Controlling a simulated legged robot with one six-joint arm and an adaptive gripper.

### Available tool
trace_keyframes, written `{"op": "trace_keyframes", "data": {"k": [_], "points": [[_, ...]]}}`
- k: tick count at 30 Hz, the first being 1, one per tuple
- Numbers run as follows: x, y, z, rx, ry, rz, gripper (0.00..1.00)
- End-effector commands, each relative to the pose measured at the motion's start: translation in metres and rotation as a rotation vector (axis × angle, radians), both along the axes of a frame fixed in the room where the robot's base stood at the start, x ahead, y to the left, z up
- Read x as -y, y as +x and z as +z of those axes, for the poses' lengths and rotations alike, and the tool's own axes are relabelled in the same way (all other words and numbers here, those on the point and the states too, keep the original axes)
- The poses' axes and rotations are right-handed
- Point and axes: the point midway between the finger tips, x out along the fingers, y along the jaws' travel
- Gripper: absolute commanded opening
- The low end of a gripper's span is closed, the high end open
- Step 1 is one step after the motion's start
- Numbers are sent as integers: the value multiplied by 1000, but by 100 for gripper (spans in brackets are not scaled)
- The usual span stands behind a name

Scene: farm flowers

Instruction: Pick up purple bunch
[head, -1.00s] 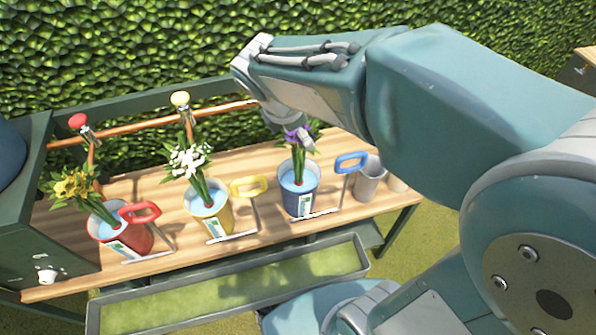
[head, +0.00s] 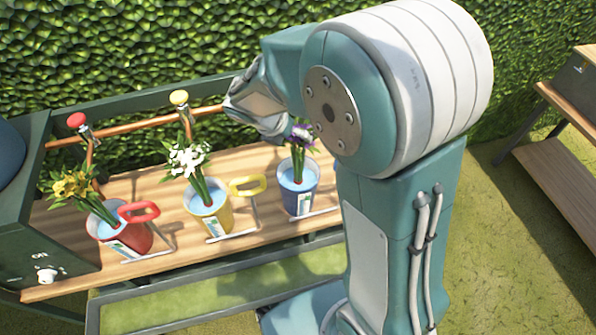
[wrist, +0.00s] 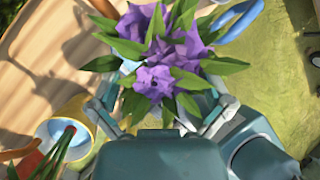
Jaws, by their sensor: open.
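The purple bunch (head: 301,137) stands in the blue bucket (head: 298,186) on the wooden bench, partly behind my arm in the head view. In the wrist view the purple bunch (wrist: 165,52) fills the upper middle, with green leaves around the flowers. My gripper (wrist: 164,105) is open, its fingers on either side of the bunch and partly hidden by leaves. I cannot tell whether the fingers touch it. The gripper's fingertips are hard to make out in the head view.
A yellow bucket (head: 209,214) with white flowers (head: 187,157) and a red bucket (head: 121,236) with yellow flowers (head: 72,185) stand to the left on the bench. A copper pipe (head: 150,122) with taps runs behind. A second wooden bench (head: 565,165) stands at the right.

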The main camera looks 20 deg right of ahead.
Motion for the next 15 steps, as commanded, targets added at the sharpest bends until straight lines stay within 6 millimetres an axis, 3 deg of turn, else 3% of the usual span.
{"op": "trace_keyframes", "data": {"k": [6, 14, 15], "points": [[14, 6, -25, -2, -1, 0, 100], [15, 7, -27, 0, 0, 0, 100], [15, 7, -27, 0, 0, 0, 87]]}}
